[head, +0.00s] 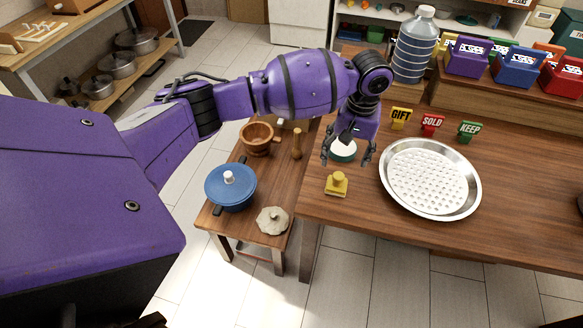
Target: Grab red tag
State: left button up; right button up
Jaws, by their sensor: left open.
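The red tag (433,124) is a small sign reading SOLD. It stands upright on the wooden table between the yellow GIFT tag (401,118) and the green KEEP tag (469,131). My left gripper (347,160) points down over the table's left part, to the left of the red tag and apart from it. Its fingers are spread and hold nothing. A round white and green thing (343,153) sits below and between the fingers, partly hidden by them. My right gripper is not in view.
A round perforated metal tray (429,207) lies in front of the tags. A yellow stamp-like object (337,184) is near the table's left edge. A large water bottle (414,45) and a raised shelf with coloured boxes (468,58) stand behind. A lower bench holds a blue pot (230,190).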

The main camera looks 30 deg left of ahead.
aim_at(429, 121)
jog(key=i+z, duration=0.35)
jog(key=i, duration=0.2)
jog(key=i+z, duration=0.35)
jog(key=i, duration=0.25)
